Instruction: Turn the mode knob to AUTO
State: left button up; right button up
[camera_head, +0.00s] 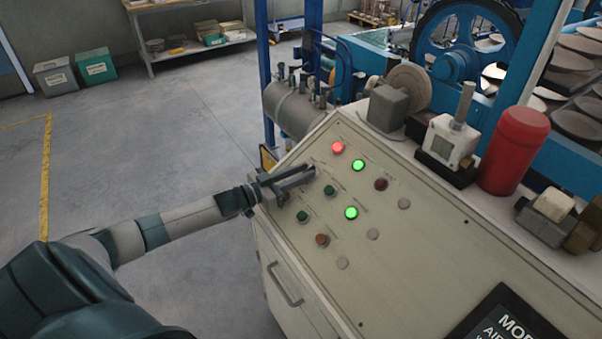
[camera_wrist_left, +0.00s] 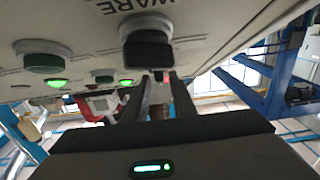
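The sloped cream control panel (camera_head: 400,225) carries lit and unlit round buttons. My left gripper (camera_head: 303,173) is at its left part, fingers pointing right across the panel face. In the left wrist view its two fingers (camera_wrist_left: 163,85) stand apart with a narrow gap between them. A dark knob with a black front (camera_wrist_left: 147,50) is just beyond the fingertips, under a label of which I read "WARE". I cannot tell whether the fingers touch it. It is not clear in the head view, where my gripper covers that spot. I cannot read its setting. My right gripper is not in view.
Near the gripper are a green button (camera_head: 330,191), another green button (camera_head: 303,216), a lit red lamp (camera_head: 338,147) and a lit green lamp (camera_head: 358,165). A red cylinder (camera_head: 515,150) and a white device (camera_head: 450,142) stand on the console's top. A dark screen (camera_head: 505,318) is lower right.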

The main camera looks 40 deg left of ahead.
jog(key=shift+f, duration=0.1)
